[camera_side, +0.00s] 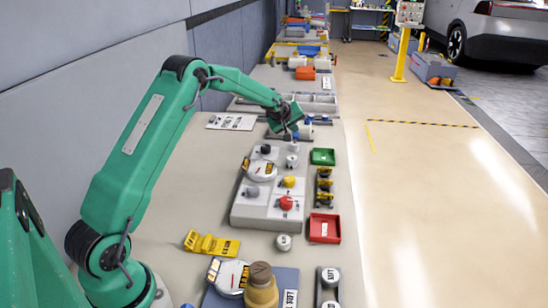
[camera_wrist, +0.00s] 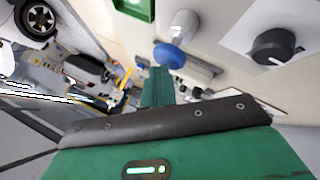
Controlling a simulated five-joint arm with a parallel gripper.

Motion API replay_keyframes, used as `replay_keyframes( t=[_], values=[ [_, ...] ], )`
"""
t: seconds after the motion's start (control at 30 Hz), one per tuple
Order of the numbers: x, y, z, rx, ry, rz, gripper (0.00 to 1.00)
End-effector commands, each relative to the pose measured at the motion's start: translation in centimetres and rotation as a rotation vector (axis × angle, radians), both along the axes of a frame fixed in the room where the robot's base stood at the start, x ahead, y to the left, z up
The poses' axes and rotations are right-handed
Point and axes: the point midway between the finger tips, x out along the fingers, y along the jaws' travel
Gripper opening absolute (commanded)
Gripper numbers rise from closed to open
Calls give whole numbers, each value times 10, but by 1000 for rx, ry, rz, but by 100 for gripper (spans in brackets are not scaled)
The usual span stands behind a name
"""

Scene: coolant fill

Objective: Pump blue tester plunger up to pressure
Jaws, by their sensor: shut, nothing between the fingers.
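The blue tester plunger shows in the wrist view as a round blue cap (camera_wrist: 168,56) beside a white cylinder (camera_wrist: 183,25). In the side view I cannot clearly make it out near my gripper. My gripper (camera_side: 291,135) is at the far end of the grey panel, low over the bench, in the side view. In the wrist view its green fingers (camera_wrist: 157,82) are shut and empty, with their tips just below the blue cap in the picture. I cannot tell whether they touch it.
A grey panel (camera_side: 242,212) carries a black knob (camera_side: 266,149), a yellow knob (camera_side: 289,181) and a red knob (camera_side: 286,202). A green tray (camera_side: 323,157) and a red tray (camera_side: 324,228) lie on its right. More gear stands farther along the bench.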

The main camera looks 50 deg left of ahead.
Motion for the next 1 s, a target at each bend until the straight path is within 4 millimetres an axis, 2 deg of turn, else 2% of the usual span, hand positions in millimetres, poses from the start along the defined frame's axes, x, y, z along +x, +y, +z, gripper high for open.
replay_keyframes(
  t=[0.3, 0.77, 1.0],
  values=[
    [0, 0, 13, 1, -1, 0, 0],
    [0, 0, 16, 1, -3, 0, 0],
    [1, 0, 28, 2, -4, 0, 0]
  ],
)
